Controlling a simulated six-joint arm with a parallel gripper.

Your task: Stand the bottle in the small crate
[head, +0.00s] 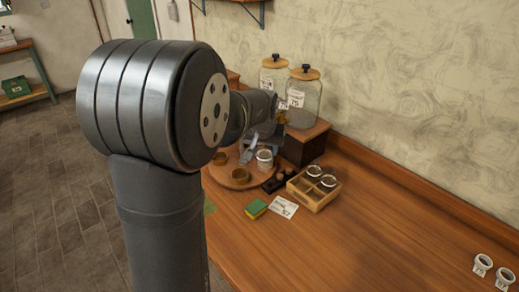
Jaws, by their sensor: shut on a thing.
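My gripper (250,150) is beyond my arm, low over a round wooden board. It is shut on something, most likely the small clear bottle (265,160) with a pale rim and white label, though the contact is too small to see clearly. The bottle looks upright, at the right side of the board; I cannot tell whether it touches the board. The small wooden crate (312,199), divided into compartments, stands on the bench to the right of my gripper. Two pale-topped jars (314,171) stand in its back compartments. Its front compartments look empty.
The round board (240,184) carries amber dishes (221,159). Dark small items (272,184) lie between board and crate. A sponge (255,208) and a card (284,207) lie in front. Large jars (304,100) stand behind on a raised block. Bench front right is clear; white cups (482,264) stand far right.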

